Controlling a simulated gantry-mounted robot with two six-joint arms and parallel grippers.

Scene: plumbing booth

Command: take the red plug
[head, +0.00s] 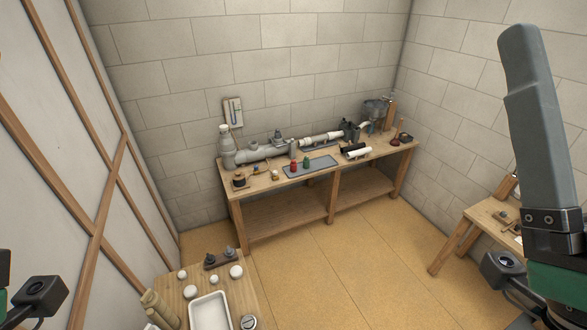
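A small red plug (293,165) stands on a dark grey mat (322,165) on the long wooden workbench against the back wall. One long grey finger of my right gripper (539,115) rises at the right edge, close to the camera. Its other finger is out of frame, so its opening cannot be told. At the lower left only a dark camera block of my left arm shows; the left fingers are out of view.
The workbench (285,205) also carries grey pipes (262,152), a white pipe (360,153) and fittings. A small table (178,290) with a white tray (210,311) and round pieces stands in front. Another table (482,218) is at right. The floor (335,265) between is clear.

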